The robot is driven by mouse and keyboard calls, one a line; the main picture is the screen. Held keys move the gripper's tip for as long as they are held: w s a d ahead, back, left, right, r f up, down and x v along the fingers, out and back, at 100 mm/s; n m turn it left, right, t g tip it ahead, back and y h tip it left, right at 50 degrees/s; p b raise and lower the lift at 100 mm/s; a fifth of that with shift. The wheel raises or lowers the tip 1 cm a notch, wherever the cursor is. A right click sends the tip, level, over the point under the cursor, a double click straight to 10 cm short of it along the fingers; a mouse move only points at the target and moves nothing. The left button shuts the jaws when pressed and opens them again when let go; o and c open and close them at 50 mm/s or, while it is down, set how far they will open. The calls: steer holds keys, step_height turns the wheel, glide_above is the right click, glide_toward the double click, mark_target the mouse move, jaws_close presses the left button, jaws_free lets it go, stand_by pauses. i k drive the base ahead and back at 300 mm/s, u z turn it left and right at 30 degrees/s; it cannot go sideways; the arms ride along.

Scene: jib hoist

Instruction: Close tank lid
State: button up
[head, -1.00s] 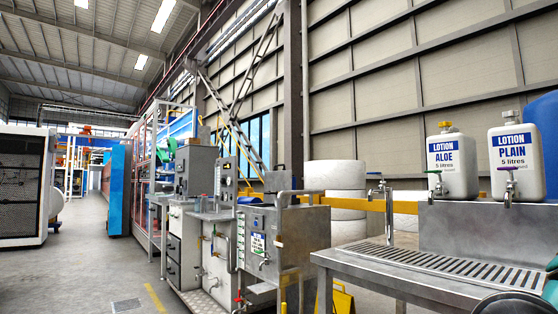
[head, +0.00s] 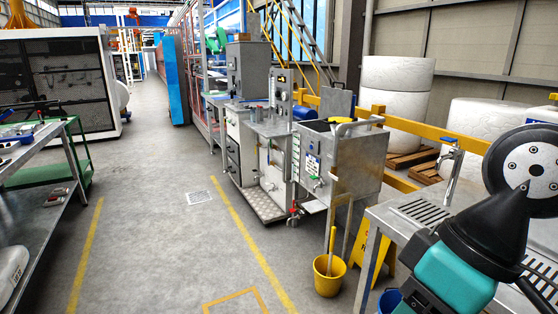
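A grey steel tank (head: 342,160) stands on legs right of the middle in the head view. Its top looks open, with a dark inside partly showing. A grey flat panel (head: 337,102), which looks like the tank lid, stands raised at the back of the opening. A pale bent tube or handle (head: 366,126) runs along the right side of the top. My arm fills the lower right, with teal and black links and a white round joint. My gripper cannot be made out in this view.
A yellow bucket (head: 329,275) and a yellow floor sign (head: 372,248) stand on the floor near the tank. A steel drain bench (head: 395,222) is at the right. A workbench (head: 40,150) is at the left. The floor between is clear.

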mark_target(334, 102)
steer(key=u, duration=0.55)
steer(key=i, duration=1.95)
steer(key=u, duration=0.35)
steer(key=i, duration=1.9)
steer(key=z, duration=0.9)
steer(key=i, duration=1.15)
steer(key=z, duration=0.9)
